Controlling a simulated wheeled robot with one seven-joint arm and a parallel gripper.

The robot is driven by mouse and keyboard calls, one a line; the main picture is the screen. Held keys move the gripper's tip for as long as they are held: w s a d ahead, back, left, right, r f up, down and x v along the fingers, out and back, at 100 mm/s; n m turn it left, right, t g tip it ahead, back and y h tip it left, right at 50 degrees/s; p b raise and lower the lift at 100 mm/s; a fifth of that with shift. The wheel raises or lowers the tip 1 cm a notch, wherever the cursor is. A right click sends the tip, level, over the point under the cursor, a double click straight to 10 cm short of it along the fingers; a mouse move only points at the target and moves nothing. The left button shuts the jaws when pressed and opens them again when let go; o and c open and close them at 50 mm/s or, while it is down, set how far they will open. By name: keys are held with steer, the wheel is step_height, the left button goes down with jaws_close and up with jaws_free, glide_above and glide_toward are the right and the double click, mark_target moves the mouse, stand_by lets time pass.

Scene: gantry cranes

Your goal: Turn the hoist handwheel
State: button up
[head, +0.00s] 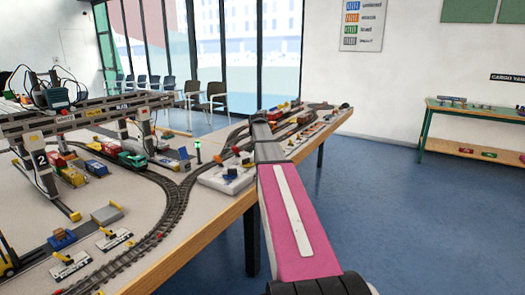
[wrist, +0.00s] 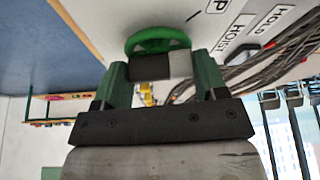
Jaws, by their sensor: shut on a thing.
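The green handwheel (wrist: 157,34) shows at the top of the wrist view, on a pale surface with printed labels, one reading HOIST (wrist: 229,32). My gripper (wrist: 160,66) has its two green fingers on either side of a dark and light grey piece just below the wheel's rim, shut on the handwheel. The fingers hide part of the wheel and its mounting. In the head view my pink arm reaches over the table's right edge; its far end hides the handwheel and the fingers.
The model railway table (head: 190,225) carries curved tracks, trains and a grey gantry crane (head: 85,112) at left. A control board (head: 228,180) with small levers lies left of my arm. Blue floor is open at right, before a side table (head: 478,108). Chairs stand behind.

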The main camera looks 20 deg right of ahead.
steer(key=shift+m+g, duration=0.4)
steer(key=shift+m, duration=0.5)
steer(key=o, duration=0.9)
steer(key=shift+o, duration=0.2)
steer(key=shift+r, duration=0.1)
steer(key=v, duration=1)
steer(key=shift+a+r, duration=0.15)
steer(key=shift+a, duration=0.2)
steer(key=shift+s, duration=0.1)
